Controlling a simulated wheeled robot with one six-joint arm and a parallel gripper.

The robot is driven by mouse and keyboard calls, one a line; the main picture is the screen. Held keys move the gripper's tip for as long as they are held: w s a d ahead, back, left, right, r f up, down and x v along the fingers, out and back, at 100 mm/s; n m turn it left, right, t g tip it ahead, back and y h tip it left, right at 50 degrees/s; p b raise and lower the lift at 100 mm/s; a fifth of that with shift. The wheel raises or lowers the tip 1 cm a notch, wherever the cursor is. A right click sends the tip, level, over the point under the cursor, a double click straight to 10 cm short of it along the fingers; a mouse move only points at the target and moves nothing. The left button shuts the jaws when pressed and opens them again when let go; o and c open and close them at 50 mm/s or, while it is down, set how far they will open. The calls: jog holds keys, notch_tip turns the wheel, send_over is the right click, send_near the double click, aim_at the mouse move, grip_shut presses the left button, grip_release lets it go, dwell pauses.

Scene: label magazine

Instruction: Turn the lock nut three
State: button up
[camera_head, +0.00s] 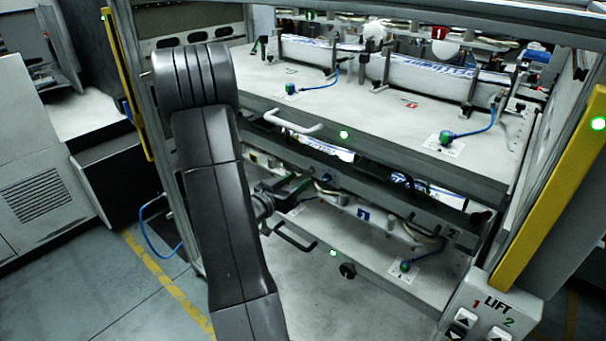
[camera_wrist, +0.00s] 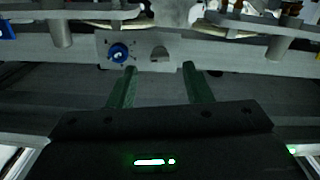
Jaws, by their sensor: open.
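My gripper (camera_wrist: 159,68) is open and empty, with its two green fingers spread apart. In the wrist view a round blue knob (camera_wrist: 118,52) with marks around it sits on a pale plate, just beyond the left fingertip and apart from it. A greyish rounded piece (camera_wrist: 160,55) is on the same plate, ahead of the gap between the fingers. I cannot read a number three on either, so I cannot tell which is lock nut three. In the head view my gripper (camera_head: 296,189) is at the rack's lower level, partly hidden by my arm.
The upper shelf (camera_head: 330,105) carries white rolls and blue hoses with green-blue fittings (camera_head: 446,138). A lower drawer (camera_head: 385,262) has a bar handle (camera_head: 295,238). Yellow posts (camera_head: 560,180) flank the rack. A LIFT panel (camera_head: 490,310) stands at lower right. Floor is open at left.

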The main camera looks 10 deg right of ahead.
aim_at(308, 173)
jog(key=shift+x, duration=1.6)
grip_shut()
